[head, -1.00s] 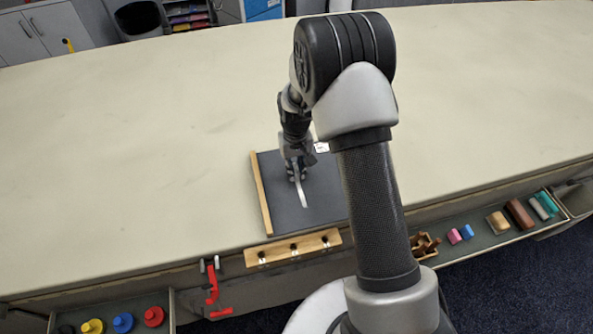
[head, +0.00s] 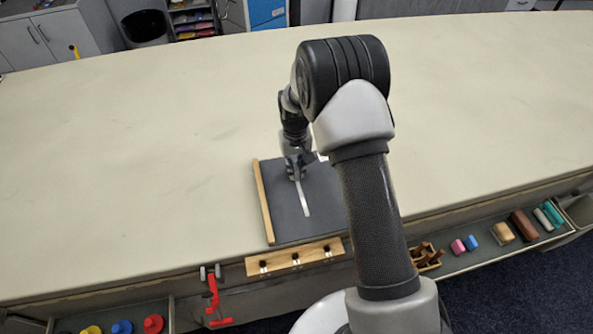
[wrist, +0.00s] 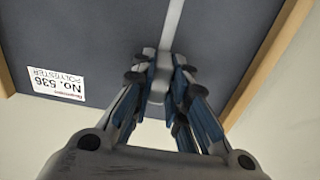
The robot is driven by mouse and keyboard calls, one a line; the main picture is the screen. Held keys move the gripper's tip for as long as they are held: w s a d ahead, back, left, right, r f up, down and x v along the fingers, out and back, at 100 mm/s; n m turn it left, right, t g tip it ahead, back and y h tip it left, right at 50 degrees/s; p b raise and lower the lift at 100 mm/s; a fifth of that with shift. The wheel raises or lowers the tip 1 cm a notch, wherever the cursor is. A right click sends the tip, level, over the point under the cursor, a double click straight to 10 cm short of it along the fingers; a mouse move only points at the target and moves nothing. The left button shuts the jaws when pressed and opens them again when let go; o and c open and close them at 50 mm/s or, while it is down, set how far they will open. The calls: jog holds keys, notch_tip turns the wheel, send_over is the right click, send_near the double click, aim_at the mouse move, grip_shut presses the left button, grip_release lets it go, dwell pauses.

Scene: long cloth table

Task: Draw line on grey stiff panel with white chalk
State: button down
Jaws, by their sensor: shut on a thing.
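The grey stiff panel (head: 328,213) lies flat on the table near its front edge, with a wooden strip (head: 264,203) along its left side. A straight white line (head: 304,200) runs on the panel from my fingertips toward the front edge; it also shows in the wrist view (wrist: 173,22). My gripper (head: 296,175) is low over the panel, at the far end of the line. In the wrist view its fingers (wrist: 161,75) are shut on a small pale piece, the white chalk (wrist: 160,88), mostly hidden between them.
A white printed label (wrist: 58,84) is on the panel. A wooden holder with holes (head: 280,262) and a red clamp (head: 212,290) are at the front edge. Trays hold coloured knobs (head: 122,327) and several blocks (head: 502,232). The table beyond is clear.

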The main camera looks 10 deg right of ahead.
aim_at(299, 186)
jog(key=shift+w, duration=0.15)
jog(key=shift+s, duration=1.05)
jog(key=shift+s, duration=0.1)
jog(key=shift+s+f, duration=0.1)
jog(key=shift+s, duration=0.85)
jog(key=shift+s, duration=0.1)
jog(key=shift+s, duration=0.95)
